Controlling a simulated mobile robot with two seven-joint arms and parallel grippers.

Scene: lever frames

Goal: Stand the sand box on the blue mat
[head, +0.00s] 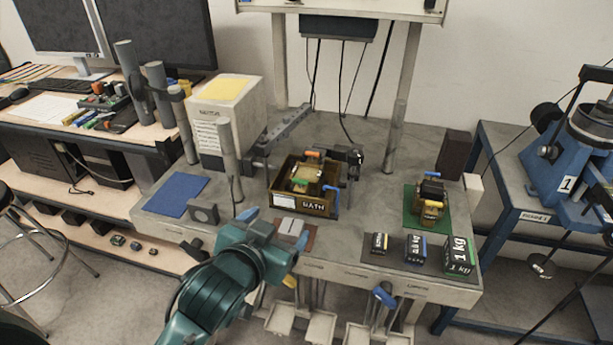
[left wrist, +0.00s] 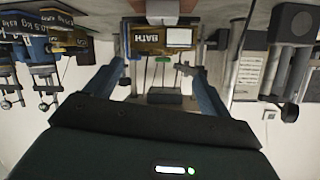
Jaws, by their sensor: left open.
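A small pale sand-coloured box (head: 291,226), apparently the sand box, sits on a brown patch near the table's front edge. Its label cannot be read. In the left wrist view a pale block (left wrist: 160,6), seemingly the same box, shows at the top, beyond the fingertips. The flat blue mat (head: 177,197) lies bare at the table's left end. My left gripper (head: 276,228) is open just in front of the sand box; its blue fingers (left wrist: 152,65) are apart with nothing gripped. I cannot tell whether they touch the box. My right gripper is not in view.
A brown BATH tray (head: 307,202) holding parts stands behind the sand box. A grey block (head: 204,213) and a post (head: 231,160) stand near the blue mat. Several black weights (head: 416,249) and a green mat (head: 442,213) with an amber device are on the right.

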